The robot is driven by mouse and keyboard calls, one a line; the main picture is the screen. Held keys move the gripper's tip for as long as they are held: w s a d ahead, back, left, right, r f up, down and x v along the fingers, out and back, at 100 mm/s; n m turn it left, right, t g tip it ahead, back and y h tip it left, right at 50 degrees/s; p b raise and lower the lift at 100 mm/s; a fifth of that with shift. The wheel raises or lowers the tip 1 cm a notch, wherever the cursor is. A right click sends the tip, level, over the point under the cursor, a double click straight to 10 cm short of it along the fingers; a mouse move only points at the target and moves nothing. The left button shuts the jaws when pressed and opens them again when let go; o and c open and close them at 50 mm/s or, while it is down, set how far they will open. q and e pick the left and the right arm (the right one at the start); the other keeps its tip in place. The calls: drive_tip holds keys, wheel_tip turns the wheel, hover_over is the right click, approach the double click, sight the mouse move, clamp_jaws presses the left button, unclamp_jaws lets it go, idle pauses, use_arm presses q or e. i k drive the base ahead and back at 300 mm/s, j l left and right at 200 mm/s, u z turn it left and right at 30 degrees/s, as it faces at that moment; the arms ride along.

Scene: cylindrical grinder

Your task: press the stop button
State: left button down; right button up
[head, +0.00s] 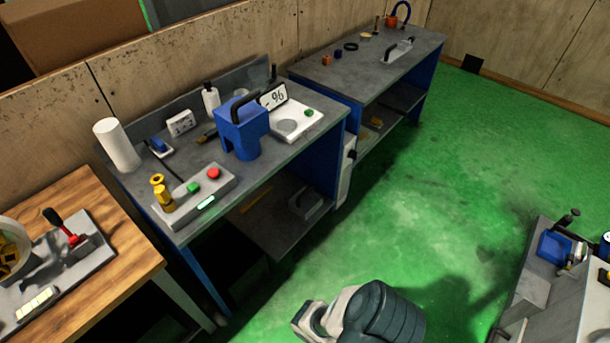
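A red button (213,174) sits on top of a grey control box (221,187) at the front edge of the left grey workbench. A green button (193,187) is beside it on the same box, and a lit green-white strip (206,202) shows on the box's front. A yellow knobbed part stands at the box's left end. The red button is uncovered and nothing touches it. I see no gripper fingers; only a grey and white rounded part, which seems to be one of my arm links, shows at the bottom centre, well away from the box.
A white cylinder (117,145) stands at the bench's left. A wooden table (115,228) is at left, a machine (545,285) at right. Green floor (480,150) is open between.

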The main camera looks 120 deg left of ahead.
sight(212, 173)
drive_tip(key=u, duration=4.8)
